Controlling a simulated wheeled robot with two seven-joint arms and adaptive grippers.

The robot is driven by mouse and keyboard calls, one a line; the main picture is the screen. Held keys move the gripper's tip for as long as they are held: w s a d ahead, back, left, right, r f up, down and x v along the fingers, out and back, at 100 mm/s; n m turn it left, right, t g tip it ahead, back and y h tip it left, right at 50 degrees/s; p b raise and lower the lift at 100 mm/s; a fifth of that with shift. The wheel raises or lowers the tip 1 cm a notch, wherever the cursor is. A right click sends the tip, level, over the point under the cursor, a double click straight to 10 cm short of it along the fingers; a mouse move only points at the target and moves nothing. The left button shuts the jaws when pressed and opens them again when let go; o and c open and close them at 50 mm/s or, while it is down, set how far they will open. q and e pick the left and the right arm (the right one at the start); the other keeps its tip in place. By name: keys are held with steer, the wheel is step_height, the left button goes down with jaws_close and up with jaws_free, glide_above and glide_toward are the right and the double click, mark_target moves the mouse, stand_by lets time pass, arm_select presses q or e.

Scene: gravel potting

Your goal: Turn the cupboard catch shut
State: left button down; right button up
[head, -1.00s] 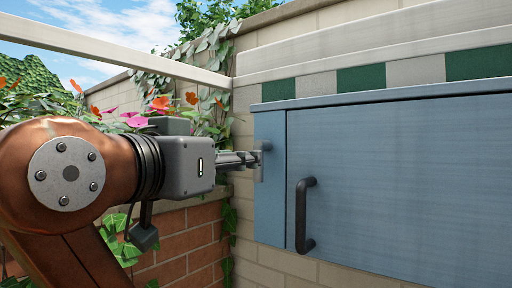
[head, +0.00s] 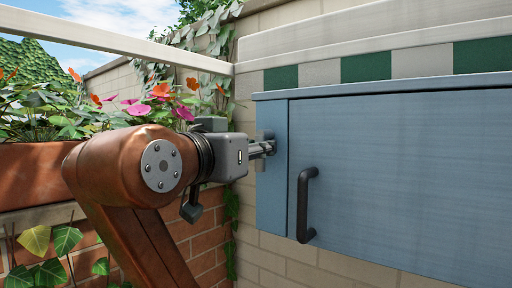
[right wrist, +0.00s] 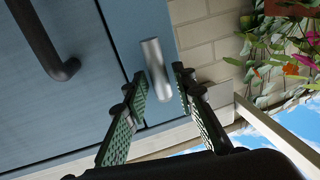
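The silver catch (head: 260,164) sits on the blue frame strip at the left edge of the cupboard door (head: 400,180). In the right wrist view, the catch (right wrist: 156,68) is a short rounded bar lying roughly along the door seam. My right gripper (head: 268,148) is at the catch. In the right wrist view, the green-padded fingers of my right gripper (right wrist: 160,75) are apart, one on each side of the catch, with gaps visible; contact cannot be made out. The door looks closed against its frame. My left gripper is not in view.
A black door handle (head: 304,205) stands out just right of the catch. A planter (head: 30,172) with flowers and a brick wall (head: 205,240) lie on the left. A pale rail (head: 120,38) crosses above the arm.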

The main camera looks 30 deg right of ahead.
jaws_close()
steer(key=shift+w, duration=0.1)
stand_by(0.4)
